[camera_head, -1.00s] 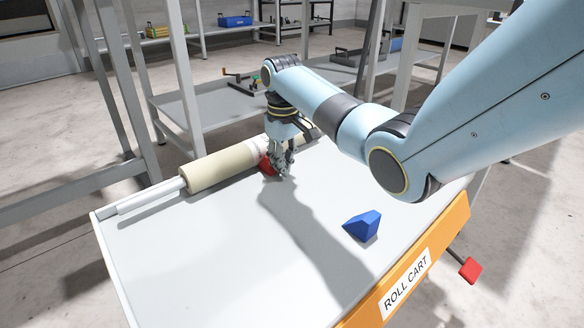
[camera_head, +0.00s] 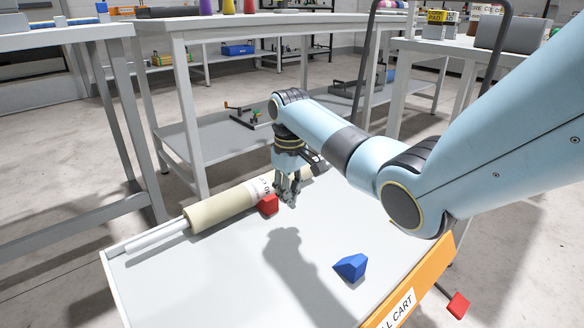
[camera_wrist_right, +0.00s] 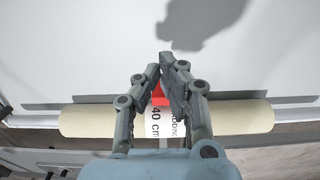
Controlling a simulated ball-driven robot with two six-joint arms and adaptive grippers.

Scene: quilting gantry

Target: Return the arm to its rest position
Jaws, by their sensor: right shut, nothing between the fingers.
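My right arm reaches in from the right in the head view. Its gripper (camera_head: 288,198) points down over the roll cart, shut and empty, beside a red block (camera_head: 268,205). The red block rests on the cart top against a cream roll (camera_head: 222,207) with a white label. In the right wrist view the shut fingers (camera_wrist_right: 163,62) partly hide the red block (camera_wrist_right: 161,95), and the cream roll (camera_wrist_right: 90,120) lies behind them. My left gripper is not in view.
A blue wedge (camera_head: 351,267) lies on the grey cart top (camera_head: 215,275), nearer the orange front edge (camera_head: 412,287). The middle of the cart top is clear. Grey tables and shelves (camera_head: 180,130) stand behind the cart.

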